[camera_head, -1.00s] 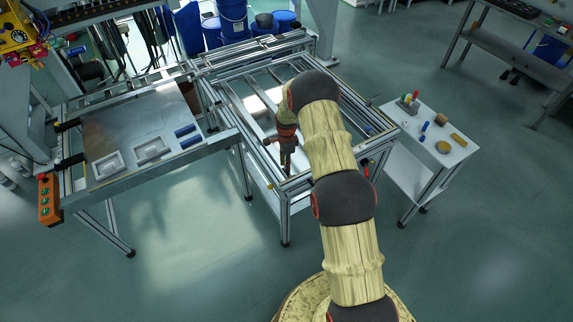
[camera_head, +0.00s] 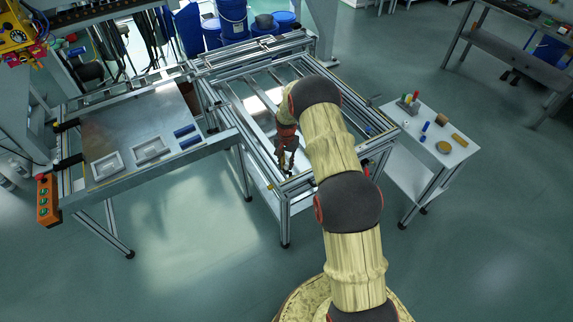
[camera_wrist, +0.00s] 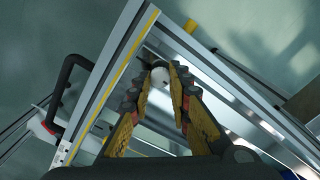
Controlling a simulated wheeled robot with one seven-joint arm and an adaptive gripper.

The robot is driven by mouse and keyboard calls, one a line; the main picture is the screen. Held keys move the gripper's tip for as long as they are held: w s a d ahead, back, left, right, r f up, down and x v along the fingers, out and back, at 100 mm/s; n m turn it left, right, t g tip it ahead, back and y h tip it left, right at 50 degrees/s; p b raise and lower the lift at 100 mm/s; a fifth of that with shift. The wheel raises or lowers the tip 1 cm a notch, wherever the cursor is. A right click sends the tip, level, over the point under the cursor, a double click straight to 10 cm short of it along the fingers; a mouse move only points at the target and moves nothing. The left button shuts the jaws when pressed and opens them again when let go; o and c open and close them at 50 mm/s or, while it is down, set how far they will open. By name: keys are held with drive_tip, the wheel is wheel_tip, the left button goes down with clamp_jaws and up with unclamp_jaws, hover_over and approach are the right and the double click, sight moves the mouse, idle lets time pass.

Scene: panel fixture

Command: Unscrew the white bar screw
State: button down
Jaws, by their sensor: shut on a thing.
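In the wrist view my gripper (camera_wrist: 162,70) points into a corner of the metal frame, its two yellow and dark fingers closed on a small white rounded part, the white bar screw (camera_wrist: 160,80). The fingers cover the sides of the screw, and its lower end is hidden. In the head view my gripper (camera_head: 286,168) points down at the near corner of the panel fixture (camera_head: 262,172). The screw is too small to make out there.
A black handle (camera_wrist: 68,95) stands on the frame's left side in the wrist view. A work table (camera_head: 125,125) with grey trays stands left of the fixture. A small white side table (camera_head: 400,150) with coloured parts stands to the right. Open floor lies in front.

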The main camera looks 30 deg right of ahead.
drive_tip(key=n, duration=0.6)
drive_tip(key=shift+w+r, duration=0.1)
drive_tip(key=n, duration=0.6)
drive_tip(key=shift+n, duration=0.4)
drive_tip(key=n, duration=0.4)
drive_tip(key=shift+n+b, duration=0.3)
drive_tip(key=shift+n, duration=1.7)
drive_tip(key=c, duration=1.6)
unclamp_jaws()
drive_tip(key=shift+c, duration=0.2)
